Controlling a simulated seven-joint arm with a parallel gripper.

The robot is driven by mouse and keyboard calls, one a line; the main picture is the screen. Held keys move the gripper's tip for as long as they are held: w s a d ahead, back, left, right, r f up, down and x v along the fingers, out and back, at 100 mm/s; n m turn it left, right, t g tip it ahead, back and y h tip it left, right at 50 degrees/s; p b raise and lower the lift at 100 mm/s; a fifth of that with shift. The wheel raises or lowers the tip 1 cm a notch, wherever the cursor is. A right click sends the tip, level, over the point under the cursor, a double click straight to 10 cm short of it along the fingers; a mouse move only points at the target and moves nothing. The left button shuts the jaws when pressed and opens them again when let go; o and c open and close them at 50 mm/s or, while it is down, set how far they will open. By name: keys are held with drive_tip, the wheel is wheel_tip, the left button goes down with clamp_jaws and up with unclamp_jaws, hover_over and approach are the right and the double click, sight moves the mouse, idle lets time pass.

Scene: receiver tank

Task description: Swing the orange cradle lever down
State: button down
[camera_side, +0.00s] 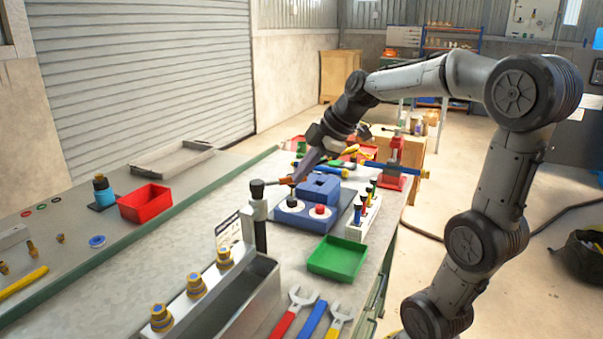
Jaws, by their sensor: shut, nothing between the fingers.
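A short orange bar, which looks like the cradle lever (284,181), lies nearly level near the middle of the bench. I cannot tell whether the fingertips touch the bar. A blue block with round white pads (320,188) stands just right of and below the fingertips.
A tool rack (363,222) and a green tray (338,258) stand to the right. A grey trough (238,308) with brass fittings is in front, beside several wrenches (295,312). A red vise (394,165) stands behind. The bench left of the post is mostly clear.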

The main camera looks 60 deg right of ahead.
drive_tip(key=shift+w+d+n+y, duration=0.1)
drive_tip(key=shift+d+n+y, duration=0.15)
drive_tip(key=shift+n, duration=0.25)
drive_tip(key=shift+w+d+f+n+y, duration=0.1)
drive_tip(key=shift+w+d+n+y, duration=0.2)
drive_tip(key=shift+w+d, duration=0.3)
drive_tip(key=w+d+n+g+y, duration=0.2)
drive_tip(key=w+n, duration=0.5)
drive_tip(key=w, duration=0.4)
drive_tip(key=shift+w+d+n+y, duration=0.15)
drive_tip(key=shift+n+y, duration=0.15)
drive_tip(key=shift+y, duration=0.55)
